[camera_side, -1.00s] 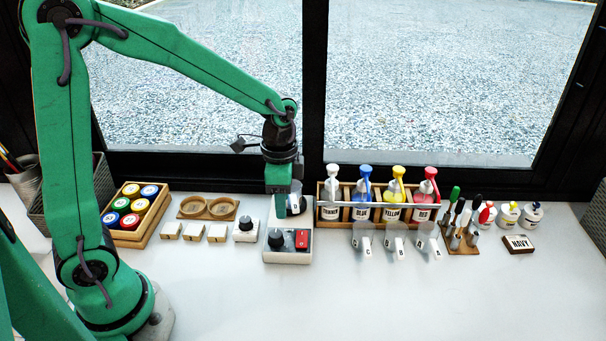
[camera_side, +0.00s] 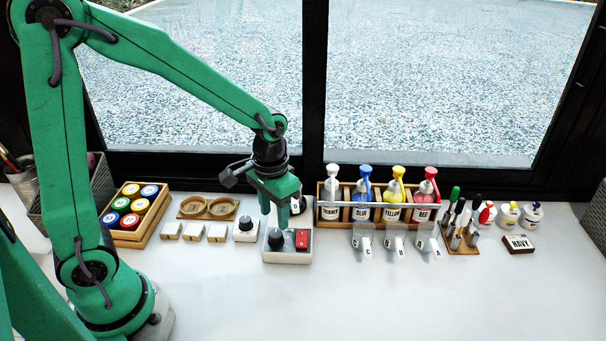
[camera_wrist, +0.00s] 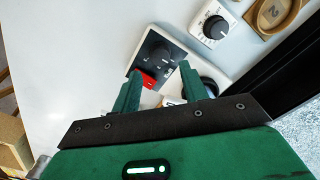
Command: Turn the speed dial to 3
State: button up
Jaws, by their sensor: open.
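A white control box (camera_side: 288,257) stands near the middle of the table, with a round black dial (camera_side: 275,239) on its left and a red rocker switch (camera_side: 302,238) on its right. In the wrist view the black dial (camera_wrist: 161,54) lies ahead of my fingers, with faint marks around it too small to read. The red switch (camera_wrist: 147,78) is partly hidden by a finger. My gripper (camera_side: 273,214) is open and empty, above and behind the box; its fingers (camera_wrist: 159,84) show apart in the wrist view and do not hold the dial.
A smaller white box with a dial (camera_side: 246,229) stands just left. Something black and white (camera_side: 297,204) sits close behind my gripper. A bottle rack (camera_side: 375,212) is to the right, with several clear cups before it. The table's front is clear.

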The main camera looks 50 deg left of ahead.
aim_at(275, 233)
jog(key=shift+f, duration=0.1)
jog(key=shift+f, duration=2.35)
jog(key=n, duration=0.3)
jog(key=shift+n, duration=0.3)
jog(key=n, duration=0.3)
jog(key=shift+n, duration=0.3)
jog(key=n, duration=0.6)
jog(key=shift+n, duration=0.3)
jog(key=n, duration=1.1)
jog(key=shift+n, duration=0.4)
